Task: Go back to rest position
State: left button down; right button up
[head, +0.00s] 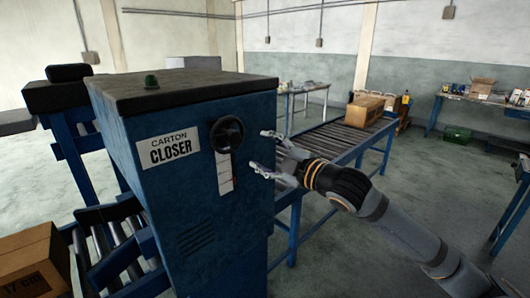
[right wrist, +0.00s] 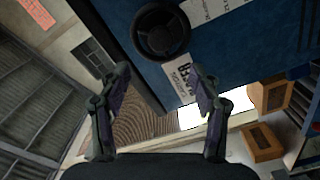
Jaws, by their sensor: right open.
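My right gripper (head: 266,152) is open and empty in the head view, just right of the black round knob (head: 227,135) on the blue carton closer machine (head: 190,205). The gap between its fingers shows no object. In the right wrist view, the two fingers (right wrist: 155,105) are spread apart, with the knob (right wrist: 161,32) beyond and above them. The fingers appear apart from the knob. My left gripper is not in view.
A roller conveyor (head: 335,140) carries a carton (head: 363,110) behind my right arm. Another carton (head: 32,262) sits at the lower left on rollers. A worktable (head: 460,98) with boxes stands far right. Open floor (head: 430,185) lies to the right.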

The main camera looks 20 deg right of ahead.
dwell(0.5)
